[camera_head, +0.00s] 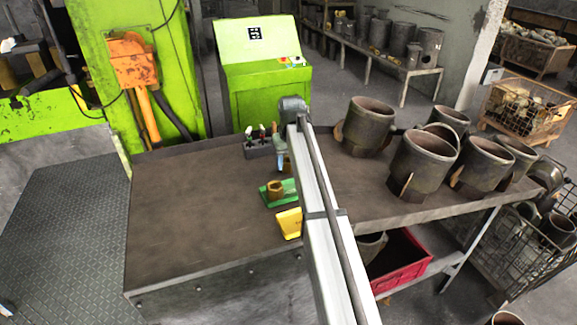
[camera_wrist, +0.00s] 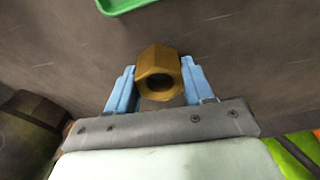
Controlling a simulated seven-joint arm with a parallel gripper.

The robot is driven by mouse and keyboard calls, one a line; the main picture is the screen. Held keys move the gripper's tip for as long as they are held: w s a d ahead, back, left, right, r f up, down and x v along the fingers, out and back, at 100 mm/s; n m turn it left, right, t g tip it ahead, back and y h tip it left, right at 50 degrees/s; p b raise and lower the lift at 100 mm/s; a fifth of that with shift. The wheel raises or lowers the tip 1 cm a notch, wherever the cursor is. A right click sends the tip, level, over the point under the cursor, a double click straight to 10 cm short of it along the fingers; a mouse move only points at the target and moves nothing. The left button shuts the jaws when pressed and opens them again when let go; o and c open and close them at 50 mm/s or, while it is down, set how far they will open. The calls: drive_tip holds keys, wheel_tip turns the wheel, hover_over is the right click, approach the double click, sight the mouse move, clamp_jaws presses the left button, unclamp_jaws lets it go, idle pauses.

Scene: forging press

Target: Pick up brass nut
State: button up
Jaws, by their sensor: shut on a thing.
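The brass nut (camera_wrist: 158,66) is hexagonal, with its round hole facing the wrist camera. It sits between the two blue fingers of my gripper (camera_wrist: 158,88), which is shut on it. In the head view, my gripper (camera_head: 284,163) is over the workbench, behind the green tray, and the arm hides most of it. Only a sliver of the nut (camera_head: 287,164) shows there. I cannot tell whether the nut touches the bench. Another brass-coloured piece (camera_head: 275,188) stands on the green tray (camera_head: 266,196).
A dark block with small fittings (camera_head: 258,150) stands behind my gripper. A yellow item (camera_head: 289,223) lies in front of the tray. Large dark metal cylinders (camera_head: 424,160) crowd the bench's right side. The bench (camera_head: 190,215) is clear on the left.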

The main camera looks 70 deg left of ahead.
drive_tip(key=c, duration=0.6)
drive_tip(key=shift+r, duration=0.1)
